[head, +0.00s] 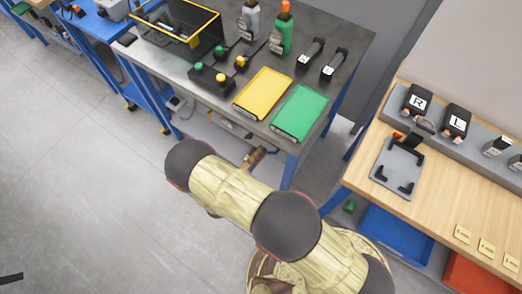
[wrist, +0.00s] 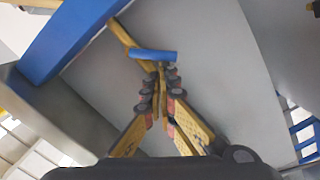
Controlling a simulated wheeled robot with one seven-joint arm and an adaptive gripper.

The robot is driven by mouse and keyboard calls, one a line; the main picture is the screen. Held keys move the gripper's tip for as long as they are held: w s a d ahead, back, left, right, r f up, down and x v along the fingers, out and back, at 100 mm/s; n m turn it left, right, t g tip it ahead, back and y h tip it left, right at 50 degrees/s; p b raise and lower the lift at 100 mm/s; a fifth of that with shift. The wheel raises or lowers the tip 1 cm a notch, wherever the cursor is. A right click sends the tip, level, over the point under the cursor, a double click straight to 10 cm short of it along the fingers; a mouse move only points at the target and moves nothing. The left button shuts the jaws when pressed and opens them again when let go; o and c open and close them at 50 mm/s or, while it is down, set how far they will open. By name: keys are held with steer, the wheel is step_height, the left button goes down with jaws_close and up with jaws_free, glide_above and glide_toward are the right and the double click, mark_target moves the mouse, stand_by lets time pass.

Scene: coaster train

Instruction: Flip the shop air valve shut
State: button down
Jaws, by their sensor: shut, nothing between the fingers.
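The shop air valve shows in the wrist view as a short blue lever (wrist: 153,56) crossing a yellow pipe (wrist: 122,33). The lever lies roughly level across the picture, its right end just beyond my fingertips. My gripper (wrist: 163,78) is shut and empty, its tips close below the lever; I cannot tell whether they touch it. The lower end of the pipe is hidden behind my fingers. In the head view my arm reaches toward the underside of the grey workbench (head: 348,48), and I cannot make out the lever there.
A thick blue beam (wrist: 75,48) runs diagonally at the left of the wrist view. On the bench lie a yellow tray (head: 262,93) and a green tray (head: 300,112). A wooden bench (head: 440,205) stands at the right. Open floor (head: 90,180) lies at the left.

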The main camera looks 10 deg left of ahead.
steer(key=f+n, duration=0.1)
steer(key=n, duration=0.1)
steer(key=d+f+n, duration=0.1)
steer(key=n, duration=0.3)
steer(key=shift+s+d+f, duration=0.25)
steer(key=shift+s+f, duration=0.05)
steer(key=shift+f, duration=0.1)
stand_by(0.7)
